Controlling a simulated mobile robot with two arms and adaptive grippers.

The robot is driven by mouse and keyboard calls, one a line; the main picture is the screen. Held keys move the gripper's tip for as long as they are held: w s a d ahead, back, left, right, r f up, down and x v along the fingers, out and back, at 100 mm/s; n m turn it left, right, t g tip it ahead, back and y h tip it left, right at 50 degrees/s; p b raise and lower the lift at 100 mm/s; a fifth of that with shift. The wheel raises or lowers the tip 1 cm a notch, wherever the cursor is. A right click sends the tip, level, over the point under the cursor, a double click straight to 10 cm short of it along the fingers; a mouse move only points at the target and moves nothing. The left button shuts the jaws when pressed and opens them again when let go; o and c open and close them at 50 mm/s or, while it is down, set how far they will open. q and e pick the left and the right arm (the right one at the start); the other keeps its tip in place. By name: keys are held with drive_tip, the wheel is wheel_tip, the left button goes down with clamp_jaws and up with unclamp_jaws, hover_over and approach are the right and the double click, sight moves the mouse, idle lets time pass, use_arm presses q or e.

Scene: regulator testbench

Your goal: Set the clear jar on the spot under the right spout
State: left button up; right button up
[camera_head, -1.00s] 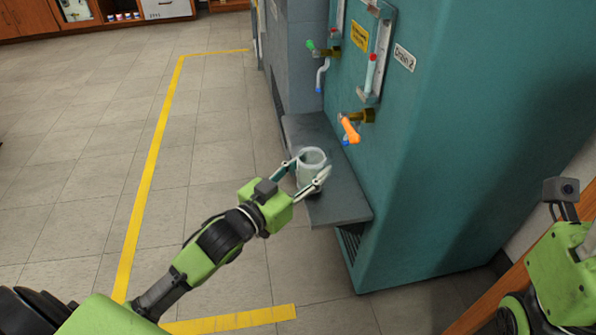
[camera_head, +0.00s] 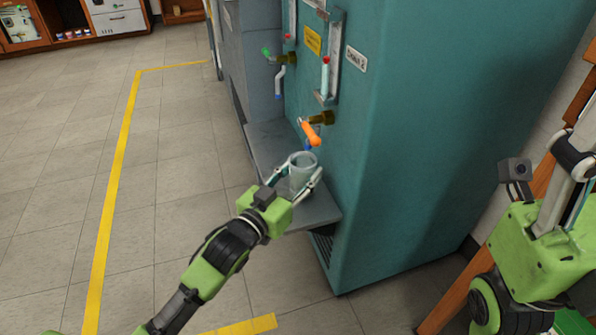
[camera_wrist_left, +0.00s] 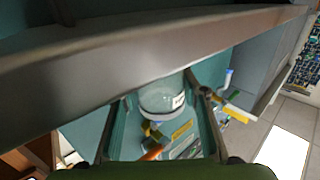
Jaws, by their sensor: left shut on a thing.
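The clear jar (camera_head: 302,177) is upright between the fingers of my left gripper (camera_head: 296,185), which is shut on it. The jar is at the grey shelf (camera_head: 266,150) of the teal machine; I cannot tell whether its base touches the shelf. The right spout (camera_head: 307,145), with an orange handle (camera_head: 312,134), is just above the jar's rim in the head view. The jar also shows between the fingers in the left wrist view (camera_wrist_left: 163,97). The spot itself is not visible. My right gripper (camera_head: 572,172) is at the right edge, its fingertips unclear.
The left spout (camera_head: 280,82), with a green handle (camera_head: 266,51), is farther back along the teal machine (camera_head: 420,120). The machine's wall stands close beside the jar. Open tiled floor with a yellow line (camera_head: 112,210) is on the left.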

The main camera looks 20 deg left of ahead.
use_arm(q)
drive_tip(key=shift+f, duration=0.4)
idle(0.6)
drive_tip(key=o, duration=1.2)
drive_tip(key=v, duration=1.2)
